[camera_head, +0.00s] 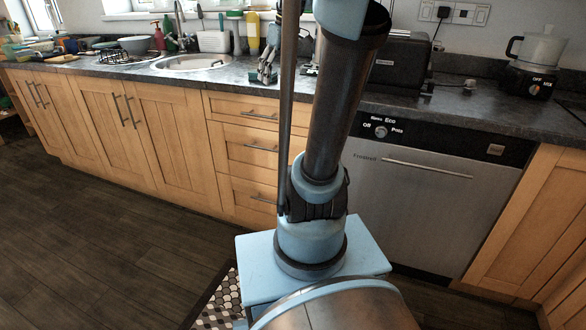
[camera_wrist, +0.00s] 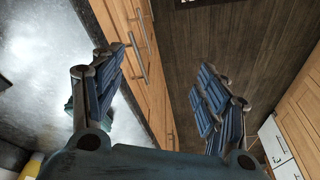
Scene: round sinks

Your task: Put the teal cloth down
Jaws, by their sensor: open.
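My gripper (camera_wrist: 160,85) is open in the wrist view, with its two dark blue padded fingers wide apart and nothing held between them. In the head view my gripper (camera_head: 268,72) hangs at the counter's front edge, right of the sink. A small teal patch, apparently the teal cloth (camera_wrist: 70,104), shows on the counter behind the left finger in the wrist view. Most of it is hidden by the finger and the gripper body. In the head view I cannot make out the cloth clearly.
The dark counter (camera_head: 240,76) runs along the wall, with a round sink (camera_head: 190,62) left of my gripper. A black toaster (camera_head: 402,62) stands to the right, above a dishwasher (camera_head: 430,200). Wooden drawers (camera_head: 255,135) lie below. The floor at left is clear.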

